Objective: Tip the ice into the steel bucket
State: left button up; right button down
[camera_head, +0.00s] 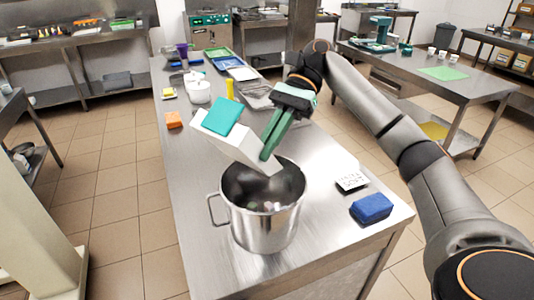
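The steel bucket (264,230) stands upright on the near part of the steel table, its side handle pointing left. A few small pale and pinkish pieces show inside it, probably ice; they are too small to be sure. The container's inside is hidden. My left gripper is out of view.
A blue block (371,208) and a white printed card (352,181) lie right of the bucket. An orange block (174,120), a yellow bottle (229,89), white tubs (200,92) and coloured trays (220,54) stand farther back. The table's near left is clear.

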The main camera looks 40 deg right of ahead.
notch_tip(320, 180, up, 4)
jog(key=h, duration=0.2)
jog(key=t+h, duration=0.1)
jog(key=h, duration=0.2)
jog(key=shift+t+h, duration=0.3)
jog(key=shift+r+t+h, duration=0.35)
jog(key=shift+r+h, duration=0.45)
jog(key=shift+h, duration=0.45)
jog(key=shift+r+t+h, duration=0.35)
jog(key=shift+r+h, duration=0.4)
jog(key=shift+h, duration=0.5)
